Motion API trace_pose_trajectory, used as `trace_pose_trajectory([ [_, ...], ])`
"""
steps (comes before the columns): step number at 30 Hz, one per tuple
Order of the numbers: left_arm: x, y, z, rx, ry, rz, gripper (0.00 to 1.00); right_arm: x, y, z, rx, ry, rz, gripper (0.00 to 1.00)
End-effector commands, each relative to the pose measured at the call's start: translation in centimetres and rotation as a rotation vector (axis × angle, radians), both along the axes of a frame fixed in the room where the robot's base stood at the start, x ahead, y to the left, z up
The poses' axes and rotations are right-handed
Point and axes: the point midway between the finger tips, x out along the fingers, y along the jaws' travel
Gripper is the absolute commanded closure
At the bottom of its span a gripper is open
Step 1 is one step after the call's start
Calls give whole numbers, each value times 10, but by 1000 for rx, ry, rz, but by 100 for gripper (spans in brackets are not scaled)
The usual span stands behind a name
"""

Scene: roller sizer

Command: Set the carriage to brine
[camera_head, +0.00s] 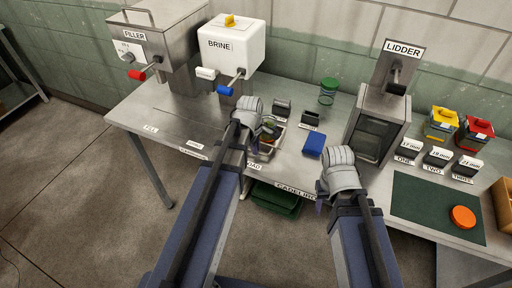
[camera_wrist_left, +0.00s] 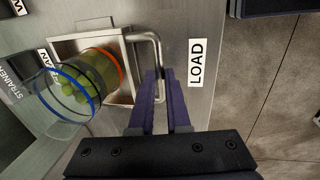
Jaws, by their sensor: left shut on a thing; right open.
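The carriage (camera_head: 266,152) is a small steel tray at the LOAD label (camera_wrist_left: 196,63), right of the white BRINE station (camera_head: 230,45). In the left wrist view the carriage (camera_wrist_left: 118,99) has a bent bar handle (camera_wrist_left: 152,38). A clear jar (camera_wrist_left: 75,90) with green pieces, a blue rim and an orange band stands in it. My left gripper (camera_wrist_left: 160,90) is shut on the handle; it hides part of the carriage in the head view (camera_head: 262,133). My right gripper (camera_head: 322,190) is open and empty at the table's front edge.
The FILLER (camera_head: 150,60) stands at far left, the LIDDER (camera_head: 380,120) right of centre. A blue block (camera_head: 314,144), dark holders (camera_head: 283,107) and a green-lidded jar (camera_head: 328,92) are behind my grippers. The tabletop left of the carriage, toward FILL (camera_head: 151,128), is clear.

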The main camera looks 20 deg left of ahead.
Motion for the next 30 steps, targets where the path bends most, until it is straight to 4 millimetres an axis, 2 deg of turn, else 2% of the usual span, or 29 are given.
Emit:
trace_pose_trajectory([
  [13, 0, 1, 0, 0, 1, 0, 100, 0, 0, 0, 0, 0, 0, 50],
  [17, 1, 8, 0, 0, 1, 1, 100, 0, 0, 0, 0, 0, 0, 50],
  [23, 4, 42, 0, 0, 1, 6, 100, 0, 0, 0, 0, 0, 0, 50],
  [30, 10, 107, 0, 1, 1, 7, 100, 0, 0, 0, 0, 0, 0, 50],
])
